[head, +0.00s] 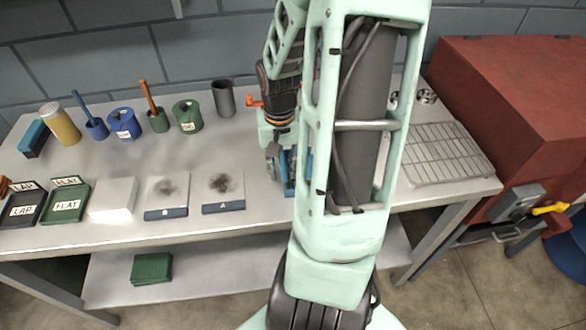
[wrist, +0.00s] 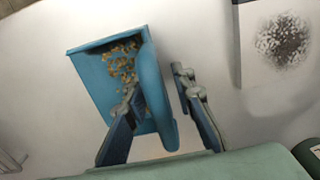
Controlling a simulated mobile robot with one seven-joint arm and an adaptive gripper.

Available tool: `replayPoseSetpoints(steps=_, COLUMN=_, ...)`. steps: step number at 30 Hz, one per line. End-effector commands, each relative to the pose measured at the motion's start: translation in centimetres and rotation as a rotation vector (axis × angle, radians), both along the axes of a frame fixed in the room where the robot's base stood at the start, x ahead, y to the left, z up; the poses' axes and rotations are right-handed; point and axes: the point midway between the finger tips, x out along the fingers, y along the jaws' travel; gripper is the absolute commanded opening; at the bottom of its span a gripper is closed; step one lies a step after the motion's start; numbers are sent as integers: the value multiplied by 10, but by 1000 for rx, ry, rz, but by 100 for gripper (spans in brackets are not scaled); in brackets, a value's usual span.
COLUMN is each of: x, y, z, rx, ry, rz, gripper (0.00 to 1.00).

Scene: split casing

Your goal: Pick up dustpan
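The dustpan (wrist: 92,82) is a blue tray with tan crumbs inside; it lies on the bench in the wrist view. Its raised right side runs between the two fingers of my gripper (wrist: 156,84). The left finger overlaps the pan's inside and the right finger is beyond its right side. A gap shows on the right, so the gripper looks open; contact on the left cannot be told. In the head view, blue parts of the dustpan (head: 290,186) show low beside my arm, which hides most of it and the fingertips.
Plates with dark smudges (head: 222,188) lie left of my arm, with a white block (head: 113,199) and labelled trays (head: 66,202) further left. Cups and cans (head: 187,115) stand behind. A wire rack (head: 440,150) and a red cabinet (head: 520,95) are at right.

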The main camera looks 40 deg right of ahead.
Motion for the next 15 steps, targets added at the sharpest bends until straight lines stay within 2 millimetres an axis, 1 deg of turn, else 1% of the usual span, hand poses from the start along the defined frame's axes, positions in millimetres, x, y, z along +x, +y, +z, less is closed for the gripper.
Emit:
replayPoseSetpoints(steps=3, x=0, y=0, z=0, rx=0, ry=0, rz=0, gripper=22)
replayPoseSetpoints(steps=9, x=0, y=0, z=0, rx=0, ry=0, rz=0, gripper=0)
replayPoseSetpoints(steps=15, x=0, y=0, z=1, rx=0, ry=0, rz=0, gripper=0)
